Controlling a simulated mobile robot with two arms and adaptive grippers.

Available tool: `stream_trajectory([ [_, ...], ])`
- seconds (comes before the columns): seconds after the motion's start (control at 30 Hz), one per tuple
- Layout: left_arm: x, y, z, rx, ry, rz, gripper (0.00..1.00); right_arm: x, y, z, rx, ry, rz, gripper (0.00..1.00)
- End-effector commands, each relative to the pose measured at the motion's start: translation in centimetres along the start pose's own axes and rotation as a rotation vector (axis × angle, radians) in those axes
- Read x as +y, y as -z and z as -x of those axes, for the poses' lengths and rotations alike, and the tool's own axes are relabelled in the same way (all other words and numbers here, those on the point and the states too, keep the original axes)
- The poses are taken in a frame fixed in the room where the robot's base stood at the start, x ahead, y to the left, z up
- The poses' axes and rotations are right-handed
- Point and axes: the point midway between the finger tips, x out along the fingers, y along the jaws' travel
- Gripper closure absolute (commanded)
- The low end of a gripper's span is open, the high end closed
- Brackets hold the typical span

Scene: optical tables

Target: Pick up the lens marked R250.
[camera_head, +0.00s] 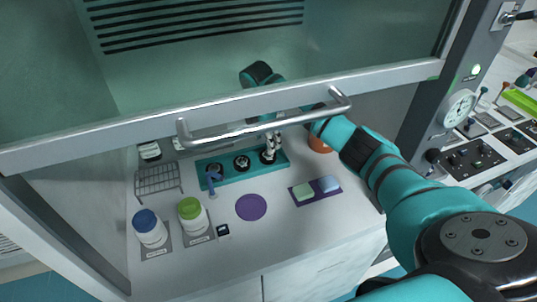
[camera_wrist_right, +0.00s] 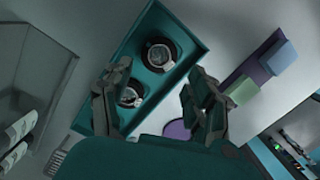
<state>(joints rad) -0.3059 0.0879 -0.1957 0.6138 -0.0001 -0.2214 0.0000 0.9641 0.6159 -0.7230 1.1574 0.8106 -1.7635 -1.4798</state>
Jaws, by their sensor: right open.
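A teal tray (camera_head: 228,177) holds three round lenses in dark mounts in a row: left lens (camera_head: 213,171), middle lens (camera_head: 242,162) and right lens (camera_head: 267,155). No R250 marking is readable. My right gripper (camera_head: 269,148) is above the right end of the tray, partly covering the right lens. In the right wrist view my right gripper (camera_wrist_right: 157,80) is open and empty. Its fingers point toward the teal tray (camera_wrist_right: 187,38), where one lens (camera_wrist_right: 159,54) lies between and beyond the fingertips and another lens (camera_wrist_right: 129,94) beside the left finger. My left gripper is not in view.
A raised glass sash with a metal handle (camera_head: 262,128) crosses above my right arm. A wire rack (camera_head: 158,181), blue-capped jar (camera_head: 149,228), green-capped jar (camera_head: 193,216), purple disc (camera_head: 251,207), sponge-like blocks on a purple mat (camera_head: 316,195) and an orange container (camera_head: 319,144) surround the tray.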

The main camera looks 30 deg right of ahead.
Motion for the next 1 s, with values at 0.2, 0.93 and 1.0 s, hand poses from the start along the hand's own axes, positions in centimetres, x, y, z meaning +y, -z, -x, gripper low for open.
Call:
stream_trajectory([
  [0.2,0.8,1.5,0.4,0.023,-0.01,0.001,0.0,0.1,0.0,-1.6,0.001,-0.001,0.001,0.42],
  [0.93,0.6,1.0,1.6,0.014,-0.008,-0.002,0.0,0.2,-0.4,-6.7,-0.001,-0.002,0.001,0.51],
  [1.0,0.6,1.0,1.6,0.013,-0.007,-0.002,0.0,0.2,-0.4,-6.7,-0.001,-0.002,0.001,0.6],
])
